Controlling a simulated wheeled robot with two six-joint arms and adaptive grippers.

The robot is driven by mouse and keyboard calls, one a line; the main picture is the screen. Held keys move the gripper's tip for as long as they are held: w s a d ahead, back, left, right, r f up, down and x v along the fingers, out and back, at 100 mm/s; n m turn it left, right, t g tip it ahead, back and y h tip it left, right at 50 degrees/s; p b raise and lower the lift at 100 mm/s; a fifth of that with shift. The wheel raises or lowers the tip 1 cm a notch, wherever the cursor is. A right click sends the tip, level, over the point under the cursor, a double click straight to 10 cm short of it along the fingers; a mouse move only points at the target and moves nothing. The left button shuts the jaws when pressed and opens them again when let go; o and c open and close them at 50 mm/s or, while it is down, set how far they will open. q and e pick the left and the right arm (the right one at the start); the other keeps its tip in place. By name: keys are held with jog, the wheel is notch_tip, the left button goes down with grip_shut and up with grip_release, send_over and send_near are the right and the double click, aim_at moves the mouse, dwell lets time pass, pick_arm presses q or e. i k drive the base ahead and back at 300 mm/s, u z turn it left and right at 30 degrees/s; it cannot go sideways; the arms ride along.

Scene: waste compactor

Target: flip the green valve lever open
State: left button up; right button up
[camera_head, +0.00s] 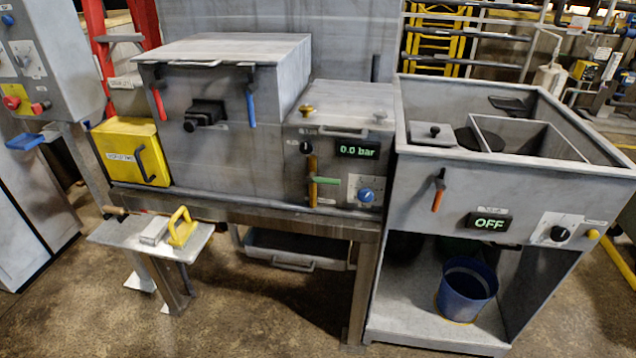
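The green valve lever (326,180) is on the front of the grey control box (372,110), at the middle of the head view. It lies about horizontal and points right from an upright yellow-orange pipe or strip (312,190). A display (357,152) reading "0.0 bar" sits above and right of it. A blue knob (366,195) is to its right, and a small black knob (306,147) is above it. Neither of my grippers shows in this view, and nothing is touching the lever.
Left of the box is a large grey chamber (225,150) with red (158,103) and blue (250,108) handles. A small stand (115,232) holding a yellow-handled tool (181,228) juts out at front left. A sink-like unit (500,195) reading "OFF" stands right. Floor in front is clear.

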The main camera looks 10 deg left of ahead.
aim_at(311, 178)
jog(key=k, duration=0.65)
jog(key=z, duration=0.65)
jog(key=i, duration=1.1)
